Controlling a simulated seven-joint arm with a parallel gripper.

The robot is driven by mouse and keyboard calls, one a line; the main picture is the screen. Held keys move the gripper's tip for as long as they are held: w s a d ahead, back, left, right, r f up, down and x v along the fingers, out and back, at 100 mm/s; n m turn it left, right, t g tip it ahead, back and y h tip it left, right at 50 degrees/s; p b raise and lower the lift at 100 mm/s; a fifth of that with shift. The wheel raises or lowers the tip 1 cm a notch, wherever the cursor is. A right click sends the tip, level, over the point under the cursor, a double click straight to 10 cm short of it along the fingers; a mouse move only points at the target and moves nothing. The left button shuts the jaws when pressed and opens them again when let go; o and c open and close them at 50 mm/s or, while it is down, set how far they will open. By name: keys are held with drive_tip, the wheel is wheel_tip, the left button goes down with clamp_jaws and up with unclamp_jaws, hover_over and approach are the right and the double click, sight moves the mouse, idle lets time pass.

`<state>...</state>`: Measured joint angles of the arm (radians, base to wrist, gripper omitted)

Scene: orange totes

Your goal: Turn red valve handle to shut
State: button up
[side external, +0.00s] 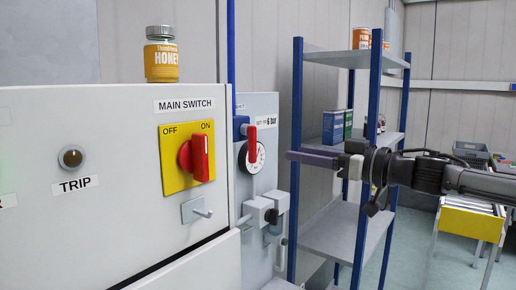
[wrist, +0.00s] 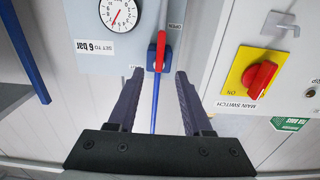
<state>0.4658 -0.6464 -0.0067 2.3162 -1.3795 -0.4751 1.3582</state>
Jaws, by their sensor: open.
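The red valve handle (side external: 252,143) is upright, in line with the blue pipe, on a small blue valve body (side external: 240,127) by the grey panel. In the wrist view, which is upside down, the red handle (wrist: 160,50) lies lengthwise between the lines of my two fingers, near an "OPEN" label (wrist: 176,12). My gripper (side external: 289,156) is open and empty, with its fingers pointing left at the handle and a gap before it. In the wrist view my gripper (wrist: 160,74) has its fingertips spread either side of the blue valve body, short of the handle.
A white cabinet (side external: 110,230) with a red main switch (side external: 196,160) on a yellow plate stands left of the valve. A pressure gauge (wrist: 118,12) is beside the handle. A blue-post shelf rack (side external: 295,110) stands close behind my gripper. A honey jar (side external: 161,54) sits on the cabinet.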

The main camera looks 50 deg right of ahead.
sight(256, 147)
drive_tip(key=w, duration=1.2)
drive_tip(key=shift+f, duration=0.1)
clamp_jaws()
idle(1.2)
